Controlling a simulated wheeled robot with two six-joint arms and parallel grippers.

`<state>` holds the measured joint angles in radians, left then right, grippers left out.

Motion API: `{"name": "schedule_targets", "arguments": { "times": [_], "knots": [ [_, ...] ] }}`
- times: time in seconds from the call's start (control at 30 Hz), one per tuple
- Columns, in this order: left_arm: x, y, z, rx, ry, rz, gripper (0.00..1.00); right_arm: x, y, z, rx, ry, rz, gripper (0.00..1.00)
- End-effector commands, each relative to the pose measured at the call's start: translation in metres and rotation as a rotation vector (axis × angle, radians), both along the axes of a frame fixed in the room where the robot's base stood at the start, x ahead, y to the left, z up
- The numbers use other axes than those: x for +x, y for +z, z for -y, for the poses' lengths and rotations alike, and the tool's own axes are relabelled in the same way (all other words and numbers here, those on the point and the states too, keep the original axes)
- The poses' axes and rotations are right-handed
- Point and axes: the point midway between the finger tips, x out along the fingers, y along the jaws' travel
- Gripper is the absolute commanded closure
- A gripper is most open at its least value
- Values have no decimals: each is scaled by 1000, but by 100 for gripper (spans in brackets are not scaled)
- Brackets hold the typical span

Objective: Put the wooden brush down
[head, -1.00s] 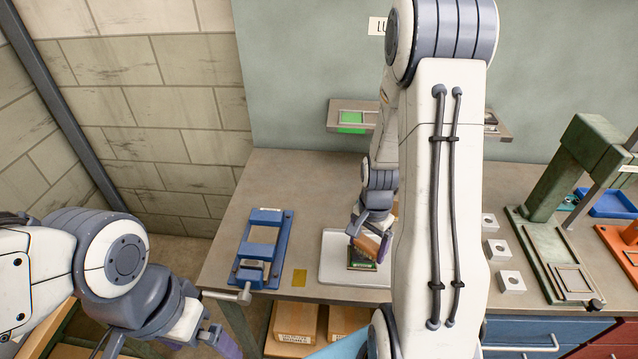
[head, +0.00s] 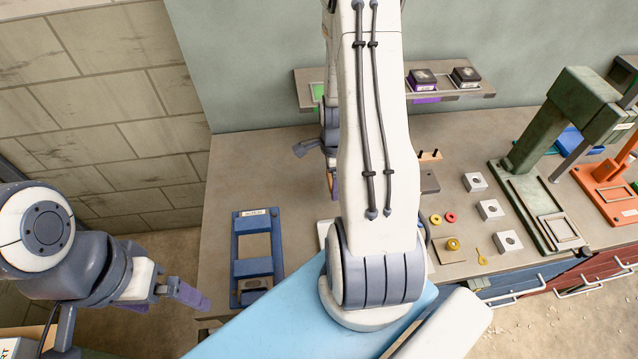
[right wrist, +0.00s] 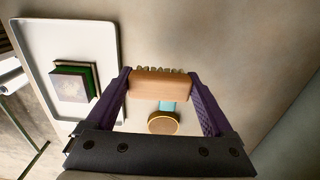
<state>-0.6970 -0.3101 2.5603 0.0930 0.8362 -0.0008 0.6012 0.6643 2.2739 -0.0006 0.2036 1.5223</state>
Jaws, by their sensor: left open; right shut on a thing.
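The wooden brush (right wrist: 160,85), a tan block with pale bristles, shows in the right wrist view between the two purple fingers of my right gripper (right wrist: 162,92), which is shut on it. Bare worktop lies behind the brush in that view. A white tray (right wrist: 113,40) with a green-edged block (right wrist: 75,84) on it is to the left, apart from the brush. In the head view my right arm hides the brush, and only part of my right gripper (head: 335,185) shows. My left gripper (head: 190,296) is open and empty at the lower left, off the bench's left edge.
A round wooden-rimmed thing with a teal part (right wrist: 163,123) shows near the brush. A blue frame (head: 256,268) lies on the bench's left. Metal blocks (head: 490,209) and a green press (head: 560,130) stand right. A shelf (head: 450,92) overhangs the back.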

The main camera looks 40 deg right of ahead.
Motion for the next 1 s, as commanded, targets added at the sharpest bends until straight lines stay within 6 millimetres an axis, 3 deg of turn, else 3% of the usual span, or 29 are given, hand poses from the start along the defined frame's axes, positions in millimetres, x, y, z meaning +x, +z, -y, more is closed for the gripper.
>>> {"name": "schedule_targets", "arguments": {
  "times": [0.1,0.27,0.67,1.0],
  "knots": [
    [0,11,0,0,-1,0,0,21,-11,-9,1,6,-2,74],
    [0,14,0,0,-2,0,0,35,-21,-14,-1,3,1,74],
    [0,31,0,0,-5,0,0,35,-60,-14,1,2,-1,74],
    [0,29,0,0,-5,0,0,35,-64,-14,-1,2,1,74]
  ]
}}
